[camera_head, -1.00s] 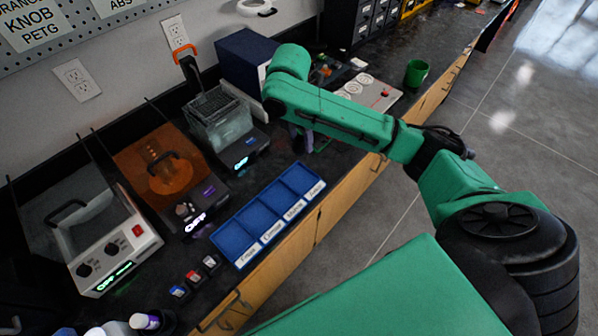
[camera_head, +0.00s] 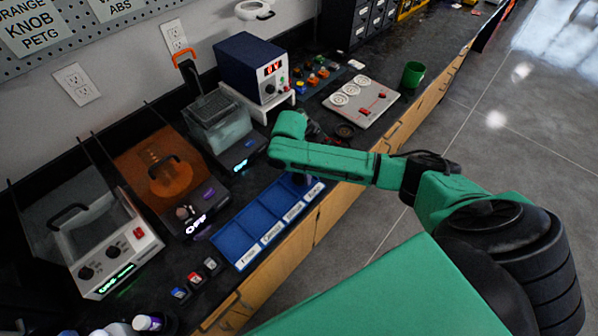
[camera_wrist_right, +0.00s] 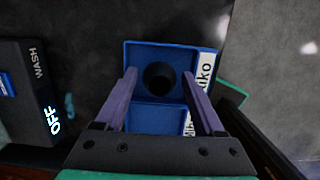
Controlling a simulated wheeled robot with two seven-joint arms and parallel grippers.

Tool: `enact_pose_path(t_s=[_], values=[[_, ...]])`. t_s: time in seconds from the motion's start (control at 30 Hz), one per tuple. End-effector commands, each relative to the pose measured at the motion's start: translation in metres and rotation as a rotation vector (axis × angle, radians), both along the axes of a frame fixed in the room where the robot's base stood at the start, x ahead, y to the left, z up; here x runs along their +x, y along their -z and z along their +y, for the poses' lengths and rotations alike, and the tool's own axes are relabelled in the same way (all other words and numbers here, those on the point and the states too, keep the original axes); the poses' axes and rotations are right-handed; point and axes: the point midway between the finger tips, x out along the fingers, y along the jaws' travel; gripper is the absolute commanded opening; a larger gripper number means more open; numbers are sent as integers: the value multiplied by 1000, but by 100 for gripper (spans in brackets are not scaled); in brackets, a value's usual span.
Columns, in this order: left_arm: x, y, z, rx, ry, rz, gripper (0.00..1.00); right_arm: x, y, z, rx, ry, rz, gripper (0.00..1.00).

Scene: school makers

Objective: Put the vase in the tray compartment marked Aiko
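The blue tray (camera_head: 235,243) with a row of labelled compartments lies at the front of the dark bench. In the right wrist view, a dark round thing, apparently the vase (camera_wrist_right: 159,77) seen from above, stands in the tray's end compartment (camera_wrist_right: 133,50). That compartment's label (camera_wrist_right: 205,70) shows "iko"; a finger hides its start. My right gripper (camera_wrist_right: 159,76) is over this compartment, its purple fingers apart on either side of the vase with gaps showing. In the head view my arm mostly hides the right gripper (camera_head: 300,179). My left gripper is out of view.
A wash station (camera_head: 222,125), an orange-lidded machine (camera_head: 160,170) and a clear-lidded machine (camera_head: 90,225) stand behind the tray. A power supply (camera_head: 250,68) is at the back. A green cup (camera_head: 414,74) stands farther right.

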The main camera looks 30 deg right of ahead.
Motion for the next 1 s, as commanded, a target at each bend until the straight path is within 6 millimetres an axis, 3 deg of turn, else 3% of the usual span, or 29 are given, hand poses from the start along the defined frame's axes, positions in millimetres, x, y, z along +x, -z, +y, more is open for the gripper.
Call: enact_pose_path(t_s=[0.37,0.47,0.8,1.0], values=[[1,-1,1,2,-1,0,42,0,-5,0,0,0,-1,79],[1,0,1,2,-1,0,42,0,-21,3,1,-1,-4,79],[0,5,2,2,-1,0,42,-5,-106,15,2,0,-2,79],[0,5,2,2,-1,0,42,-7,-122,17,1,1,1,79]])
